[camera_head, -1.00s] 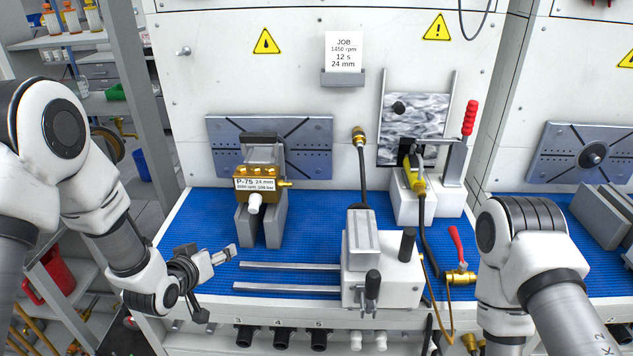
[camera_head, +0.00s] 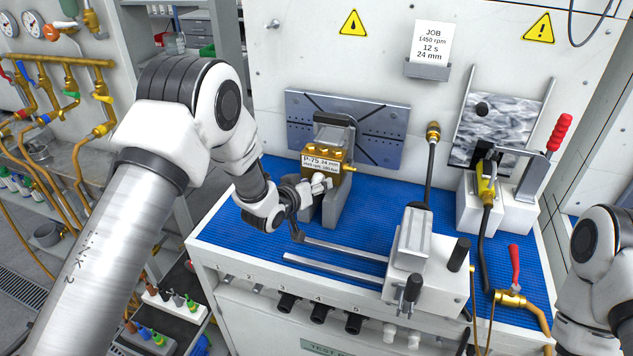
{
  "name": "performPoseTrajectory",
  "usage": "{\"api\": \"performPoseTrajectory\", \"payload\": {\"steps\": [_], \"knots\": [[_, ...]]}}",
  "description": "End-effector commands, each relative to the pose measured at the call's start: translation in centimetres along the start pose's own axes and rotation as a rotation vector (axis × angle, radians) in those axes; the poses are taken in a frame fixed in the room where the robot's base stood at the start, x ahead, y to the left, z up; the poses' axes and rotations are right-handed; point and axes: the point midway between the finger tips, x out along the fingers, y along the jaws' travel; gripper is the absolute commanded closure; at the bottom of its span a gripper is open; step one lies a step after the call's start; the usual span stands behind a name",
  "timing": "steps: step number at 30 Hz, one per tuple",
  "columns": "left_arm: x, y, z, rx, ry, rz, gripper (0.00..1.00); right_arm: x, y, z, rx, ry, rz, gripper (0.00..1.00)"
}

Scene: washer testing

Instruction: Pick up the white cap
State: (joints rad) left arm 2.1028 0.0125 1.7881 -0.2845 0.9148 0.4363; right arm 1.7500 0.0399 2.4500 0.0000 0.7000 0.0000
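The pump (camera_head: 325,157), a brass block with a P-75 label, sits on a grey stand on the blue bench mat. The white cap (camera_head: 320,178) is on the pump's front, below the label, and is partly covered by my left gripper. My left gripper (camera_head: 317,188) reaches in from the left, with its fingertips at the cap. The fingers and cap overlap at small size, so I cannot tell whether they are closed on it. My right arm shows at the lower right, but its gripper is out of view.
Two grey rails (camera_head: 335,258) lie on the blue mat (camera_head: 240,232) before the pump. A white clamp block (camera_head: 425,280) stands to their right. A red-handled toggle clamp (camera_head: 545,155) and a brass valve (camera_head: 512,299) are farther right. The mat's left part is clear.

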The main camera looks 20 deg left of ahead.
Motion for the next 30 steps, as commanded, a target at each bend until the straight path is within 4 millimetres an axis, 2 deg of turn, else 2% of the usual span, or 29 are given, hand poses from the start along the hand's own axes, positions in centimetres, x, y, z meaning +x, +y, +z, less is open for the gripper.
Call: {"api": "performPoseTrajectory", "payload": {"steps": [1, 3, 4, 14, 20, 23, 25, 30], "knots": [[0.0, 0.0, 0.0, 0.0, 0.0, 0.0, 0.64, 0.0, 0.0, 0.0, 0.0, 0.0, 0.0, 0.6], [0.0, 0.0, 0.0, 0.0, 0.001, 0.0, 0.89, 0.0, 0.0, 0.0, 0.0, 0.0, 0.0, 0.6], [0.0, 0.0, 0.0, 0.0, 0.0, 0.0, 0.93, 0.0, 0.0, 0.0, 0.0, 0.0, 0.0, 0.6], [0.0, 0.0, -0.1, 0.001, 0.001, 0.0, 0.93, 0.1, 0.0, 0.0, 0.0, 0.0, 0.0, 0.6], [-0.4, 0.4, -1.2, 0.001, 0.006, 0.002, 0.92, 0.7, 0.0, 0.0, 0.0, 0.0, 0.0, 0.6], [-0.8, 0.8, -2.4, 0.001, 0.009, 0.003, 1.0, 1.1, 0.0, 0.0, 0.0, 0.0, 0.0, 0.6], [-1.1, 1.2, -3.4, 0.002, 0.011, 0.003, 1.0, 1.5, 0.0, 0.0, 0.0, 0.0, 0.0, 0.6], [-4.5, 0.7, -2.4, -0.002, 0.007, 0.001, 1.0, 2.6, 0.0, 0.0, 0.0, 0.0, 0.0, 0.6]]}}
